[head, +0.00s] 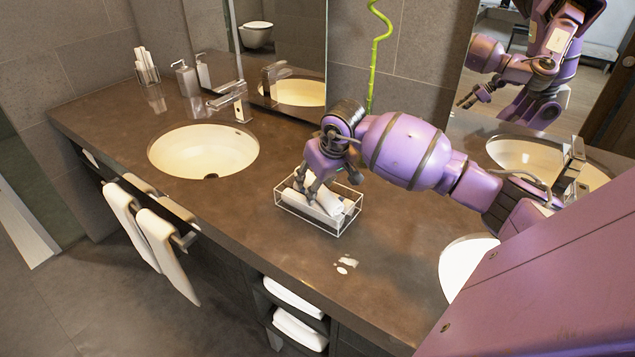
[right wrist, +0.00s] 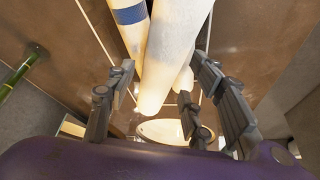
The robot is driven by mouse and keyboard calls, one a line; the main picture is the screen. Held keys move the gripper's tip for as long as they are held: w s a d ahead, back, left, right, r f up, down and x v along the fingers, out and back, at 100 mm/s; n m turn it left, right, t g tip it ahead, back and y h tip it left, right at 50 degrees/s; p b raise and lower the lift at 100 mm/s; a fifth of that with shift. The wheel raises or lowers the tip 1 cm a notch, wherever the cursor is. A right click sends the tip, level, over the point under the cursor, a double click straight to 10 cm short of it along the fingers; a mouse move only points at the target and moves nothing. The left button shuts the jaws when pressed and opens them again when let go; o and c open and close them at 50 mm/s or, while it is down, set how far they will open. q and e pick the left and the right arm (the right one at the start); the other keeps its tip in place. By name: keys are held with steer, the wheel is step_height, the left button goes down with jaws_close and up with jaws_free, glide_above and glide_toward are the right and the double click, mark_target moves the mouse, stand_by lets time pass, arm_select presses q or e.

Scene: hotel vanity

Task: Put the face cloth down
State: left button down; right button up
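A white wire basket (head: 345,226) stands on the brown counter with rolled white cloths in it. One white rolled face cloth (head: 328,201) lies tilted in the basket below my right gripper (head: 318,190). In the right wrist view this rolled cloth (right wrist: 172,55) lies between the spread fingers of my right gripper (right wrist: 163,75), with a gap on the left finger's side. The right gripper looks open, its fingertips down at the basket. Another roll with a blue band (right wrist: 130,20) lies beside the cloth. My left gripper is not in view.
A round sink (head: 203,150) with a tap (head: 232,100) is left of the basket; another sink (head: 466,265) is at the right. White spots (head: 346,264) mark the counter in front. A green stalk (head: 375,60) rises behind my right arm. Towels (head: 165,250) hang at the front.

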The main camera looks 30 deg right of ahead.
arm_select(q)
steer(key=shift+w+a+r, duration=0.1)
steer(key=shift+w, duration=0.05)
arm_select(e)
steer(key=shift+r, duration=0.15)
steer(key=shift+r+p, duration=0.35)
steer(key=shift+r, duration=0.6)
arm_select(q)
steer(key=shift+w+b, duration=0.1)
steer(key=shift+b, duration=0.25)
arm_select(e)
steer(key=v, duration=1.1)
steer(key=shift+s, duration=0.25)
steer(key=shift+f, duration=0.2)
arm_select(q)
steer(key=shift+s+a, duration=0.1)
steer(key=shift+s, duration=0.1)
